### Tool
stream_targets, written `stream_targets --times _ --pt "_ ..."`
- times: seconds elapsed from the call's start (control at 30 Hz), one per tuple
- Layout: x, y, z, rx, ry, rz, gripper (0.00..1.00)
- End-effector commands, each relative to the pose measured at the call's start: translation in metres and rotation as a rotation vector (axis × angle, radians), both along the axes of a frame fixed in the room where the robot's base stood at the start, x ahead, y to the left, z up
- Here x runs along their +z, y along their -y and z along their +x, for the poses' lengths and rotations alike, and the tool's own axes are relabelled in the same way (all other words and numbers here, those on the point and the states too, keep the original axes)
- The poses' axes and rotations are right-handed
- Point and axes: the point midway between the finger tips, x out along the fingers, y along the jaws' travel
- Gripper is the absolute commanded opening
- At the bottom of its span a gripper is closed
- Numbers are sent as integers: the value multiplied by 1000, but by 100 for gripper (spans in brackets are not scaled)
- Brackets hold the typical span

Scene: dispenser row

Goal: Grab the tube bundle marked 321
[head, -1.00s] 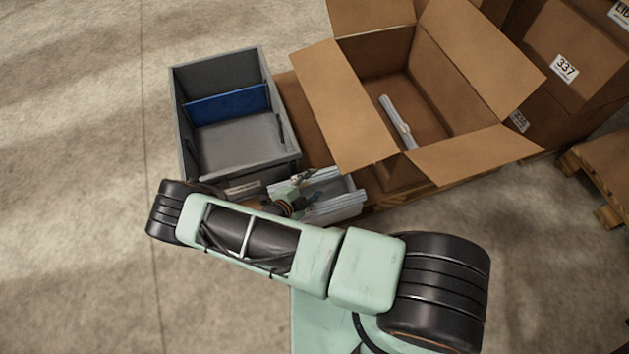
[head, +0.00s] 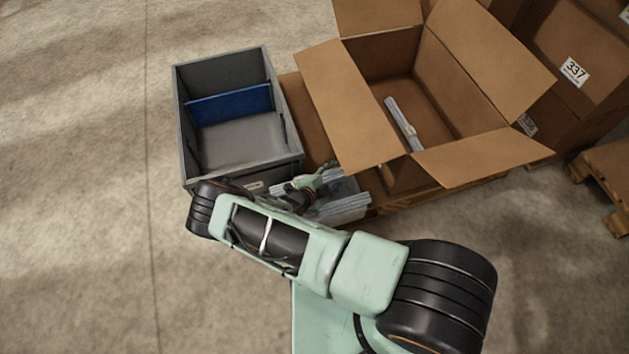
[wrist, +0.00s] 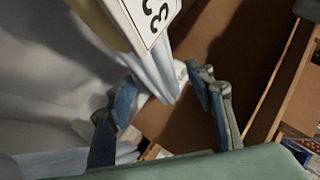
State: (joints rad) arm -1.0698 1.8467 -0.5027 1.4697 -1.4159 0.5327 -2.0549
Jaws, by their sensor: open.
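My gripper (wrist: 162,98) is open in the wrist view, its two blue-grey fingers spread apart. A pale tube bundle (wrist: 150,62) with a white label (wrist: 150,14) comes down from the top, its end lying between the fingertips. The label is cut off by the frame; a 3 and part of another digit show, so I cannot read the full number. In the head view my gripper (head: 325,175) is over a small light grey bin (head: 350,215) holding tube bundles (head: 340,203), partly hidden by my arm. Another tube bundle (head: 403,125) lies in the open cardboard box (head: 365,125).
A large grey bin (head: 240,165) with a blue divider (head: 230,104) stands left of the cardboard box. A carton marked 337 (head: 574,72) is at the right, near a wooden pallet (head: 605,180). Concrete floor is clear at the left.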

Motion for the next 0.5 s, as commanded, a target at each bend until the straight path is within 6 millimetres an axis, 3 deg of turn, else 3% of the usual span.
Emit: stream_targets --times 0.17,0.5 --pt "1 0 0 0 0 0 48" --pt "1 -1 0 0 1 0 10"
